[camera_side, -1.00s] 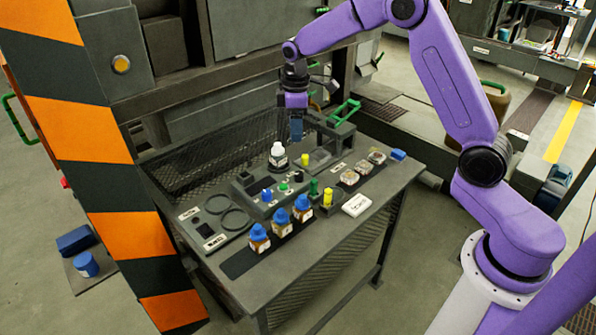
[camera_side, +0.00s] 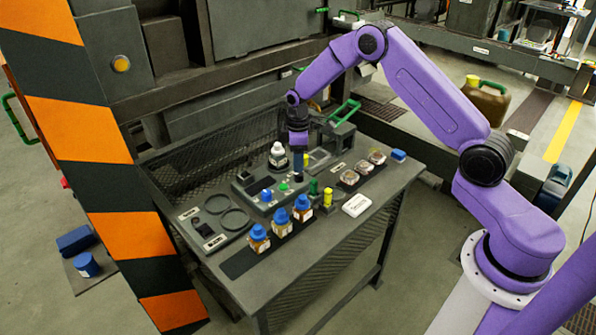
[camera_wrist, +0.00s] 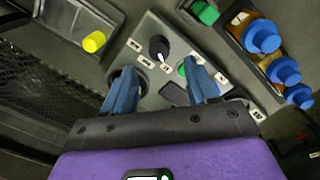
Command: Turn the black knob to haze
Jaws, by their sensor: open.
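The black knob (camera_wrist: 157,47) sits on the grey control panel (camera_wrist: 138,37) in the wrist view, with a white pointer mark on its lower side. Small white labels surround it, too small to read, so I cannot tell which one is haze. My gripper (camera_wrist: 163,82) is open, its two blue fingers apart and nothing between them. The knob lies just beyond the fingertips, roughly centred between them in the picture. In the side view my gripper (camera_side: 298,160) points down over the panel's right end and hides most of the knob.
A green button (camera_wrist: 184,69) is close to the right finger. A yellow-capped item (camera_wrist: 94,41) and a green cap (camera_wrist: 205,12) flank the panel. Blue-capped bottles (camera_side: 280,220) stand in front, and a white bottle (camera_side: 278,156) stands behind. A white box (camera_side: 356,205) lies at the table's front right.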

